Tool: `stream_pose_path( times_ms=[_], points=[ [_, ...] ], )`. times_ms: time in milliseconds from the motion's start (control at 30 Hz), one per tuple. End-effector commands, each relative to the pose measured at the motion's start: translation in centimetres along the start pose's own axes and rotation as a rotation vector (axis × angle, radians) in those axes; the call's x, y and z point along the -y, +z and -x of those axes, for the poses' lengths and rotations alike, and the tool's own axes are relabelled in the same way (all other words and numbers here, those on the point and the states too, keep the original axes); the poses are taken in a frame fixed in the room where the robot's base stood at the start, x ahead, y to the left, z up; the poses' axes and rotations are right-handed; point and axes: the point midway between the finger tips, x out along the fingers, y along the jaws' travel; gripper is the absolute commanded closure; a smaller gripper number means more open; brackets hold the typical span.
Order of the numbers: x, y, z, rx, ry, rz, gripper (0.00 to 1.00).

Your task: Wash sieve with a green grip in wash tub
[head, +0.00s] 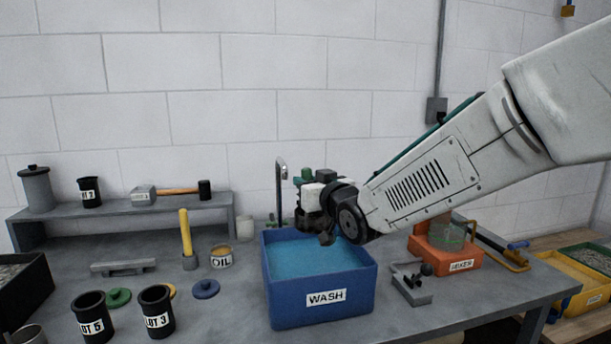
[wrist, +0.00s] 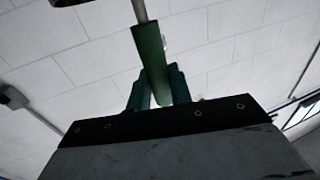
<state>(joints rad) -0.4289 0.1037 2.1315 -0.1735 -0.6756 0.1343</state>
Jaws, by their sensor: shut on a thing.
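My gripper (head: 312,190) is over the back part of the blue wash tub (head: 318,313), which holds blue water. In the wrist view my gripper (wrist: 158,88) has its teal fingers closed around a green grip (wrist: 149,50). A thin metal rod runs up from the grip, and part of a dark rounded rim, likely the sieve head (wrist: 68,2), shows at the top left edge. Most of the sieve head is out of the wrist view. In the head view the sieve is largely hidden by my gripper and wrist, so I cannot tell whether it touches the water.
A metal tap-like pipe (head: 281,180) stands behind the tub. An orange mixer (head: 447,253) is to the right, with a grey fixture (head: 411,283) between. An OIL can (head: 221,256), a yellow-handled tool (head: 186,232) and black LOT cups (head: 157,311) are left. A shelf (head: 120,212) runs behind.

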Motion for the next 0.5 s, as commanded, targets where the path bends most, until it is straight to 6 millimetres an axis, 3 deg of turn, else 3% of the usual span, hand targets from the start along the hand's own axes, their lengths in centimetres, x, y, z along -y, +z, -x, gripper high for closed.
stream_pose_path(
  times_ms=[500],
  points=[
    [0.3, 5.3, -0.1, 0.0, -0.004, 0.0, 0.97]
  ],
)
